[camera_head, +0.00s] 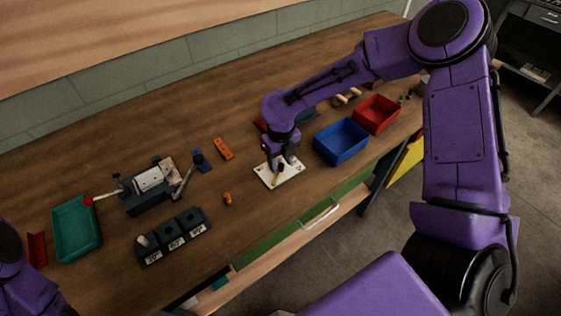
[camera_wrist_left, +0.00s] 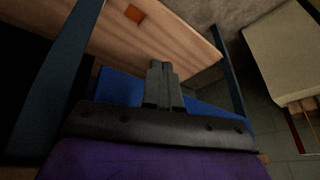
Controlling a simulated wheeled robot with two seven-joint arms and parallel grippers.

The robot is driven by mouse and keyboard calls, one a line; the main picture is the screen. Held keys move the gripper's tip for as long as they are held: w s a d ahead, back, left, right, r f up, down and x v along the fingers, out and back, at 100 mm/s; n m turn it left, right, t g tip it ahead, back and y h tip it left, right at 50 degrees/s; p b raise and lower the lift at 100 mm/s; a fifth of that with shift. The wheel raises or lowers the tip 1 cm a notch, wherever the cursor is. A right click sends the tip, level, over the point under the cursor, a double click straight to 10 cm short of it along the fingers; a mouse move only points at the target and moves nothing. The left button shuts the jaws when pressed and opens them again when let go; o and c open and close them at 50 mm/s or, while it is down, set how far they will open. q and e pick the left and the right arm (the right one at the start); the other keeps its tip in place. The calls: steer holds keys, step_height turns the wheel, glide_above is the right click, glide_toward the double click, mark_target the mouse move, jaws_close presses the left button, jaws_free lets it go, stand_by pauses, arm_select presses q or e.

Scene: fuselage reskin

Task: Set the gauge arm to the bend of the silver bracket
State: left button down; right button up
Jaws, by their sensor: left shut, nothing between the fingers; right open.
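A white plate (camera_head: 268,176) with a tan arm (camera_head: 277,178) on it, which looks like the gauge, lies on the wooden bench. My right gripper (camera_head: 281,163) is open, pointing down just above the plate and partly hiding it. I cannot tell whether its fingers touch the gauge arm. I cannot pick out the silver bracket with certainty; a pale metal piece (camera_head: 150,180) sits in a dark bending device at the left. My left gripper (camera_wrist_left: 163,70) shows in the left wrist view, shut and empty; in the head view only part of my left arm shows.
A dark block with three labelled slots (camera_head: 174,248) stands front left, a pale piece in its left slot. A green tray (camera_head: 57,240) is at far left. Blue (camera_head: 341,157) and red (camera_head: 391,128) bins stand right. Small orange (camera_head: 223,149) and blue (camera_head: 201,160) parts lie between.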

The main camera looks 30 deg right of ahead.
mark_target(280, 164)
step_height(280, 164, up, 10)
steer(key=shift+f+b, duration=0.15)
steer(key=shift+b, duration=0.25)
